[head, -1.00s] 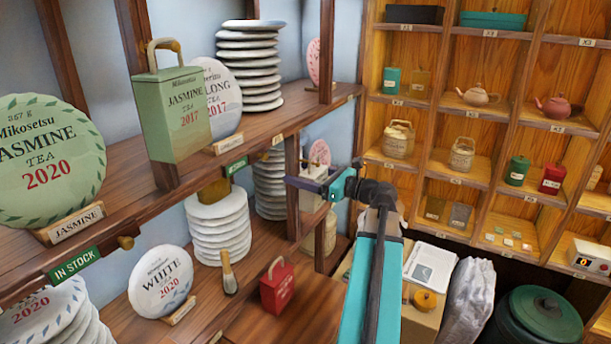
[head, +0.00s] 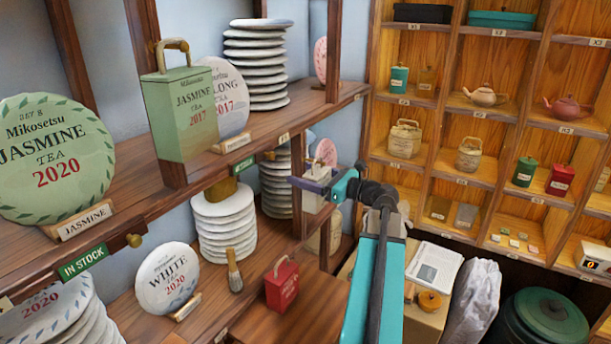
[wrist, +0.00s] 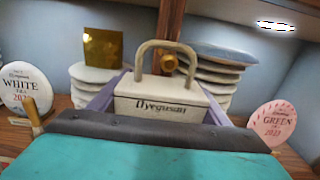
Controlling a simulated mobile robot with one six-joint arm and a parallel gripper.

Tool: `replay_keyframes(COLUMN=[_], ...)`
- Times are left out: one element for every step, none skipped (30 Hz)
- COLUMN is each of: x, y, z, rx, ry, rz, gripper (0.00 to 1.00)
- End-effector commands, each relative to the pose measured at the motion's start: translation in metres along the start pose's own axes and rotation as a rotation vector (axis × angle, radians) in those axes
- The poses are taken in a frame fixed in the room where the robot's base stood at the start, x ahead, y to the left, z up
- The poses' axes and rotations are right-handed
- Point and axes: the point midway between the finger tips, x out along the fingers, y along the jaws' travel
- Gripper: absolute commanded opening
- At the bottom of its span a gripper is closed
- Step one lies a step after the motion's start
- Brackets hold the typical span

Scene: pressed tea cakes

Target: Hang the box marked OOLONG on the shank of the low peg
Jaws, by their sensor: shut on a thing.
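My gripper (wrist: 163,105) is shut on a cream box (wrist: 165,92) with a loop handle on top. Only the top line of its lettering shows; the rest is hidden by my gripper, so I cannot read OOLONG. In the head view the box (head: 314,200) hangs at my gripper (head: 312,184), beside the shelf post. In the wrist view a brass peg end (wrist: 169,63) shows through the handle loop, on the post behind; I cannot tell whether the handle is around it or in front of it. Another brass peg (head: 134,240) sticks out under the upper shelf edge.
Stacks of white tea cakes (head: 224,225) stand behind. A pink GREEN cake (wrist: 273,123) is at the right in the wrist view.

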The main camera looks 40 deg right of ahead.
Motion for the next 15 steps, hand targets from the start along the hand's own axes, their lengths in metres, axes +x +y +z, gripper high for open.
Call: replay_keyframes(x=[0.0, 0.0, 0.0, 0.0, 0.0, 0.0, 0.0, 0.0, 0.0, 0.0, 0.0, 0.0, 0.0, 0.0, -0.0001], y=[0.0, 0.0, 0.0001, 0.0001, 0.0001, 0.0, 0.0001, 0.0001, 0.0001, 0.0001, 0.0001, 0.0001, 0.0, 0.0001, 0.0001], z=[0.0004, 0.0004, 0.0004, 0.0004, 0.0004, 0.0003, 0.0003, 0.0003, 0.0003, 0.0003, 0.0002, 0.0002, 0.0002, -0.0001, -0.0001], rx=[0.0, 0.0, 0.0, 0.0, 0.0, 0.0, 0.0, 0.0, 0.0, 0.0, 0.0, 0.0, 0.0, 0.0, 0.0], ry=[0.0, 0.0, -0.001, -0.001, -0.001, 0.0, 0.0, 0.0, 0.0, 0.0, 0.0, 0.0, 0.0, 0.0, 0.0], rz=[0.0, 0.0, 0.0, 0.0, 0.0, 0.0, 0.0, 0.0, 0.0, 0.0, 0.0, 0.0, 0.0, 0.0, 0.0], gripper=[0.45, 0.45, 0.45, 0.75, 0.8, 0.87, 0.92, 0.92, 0.92, 0.92, 0.92, 0.92, 0.92, 0.92, 0.92])
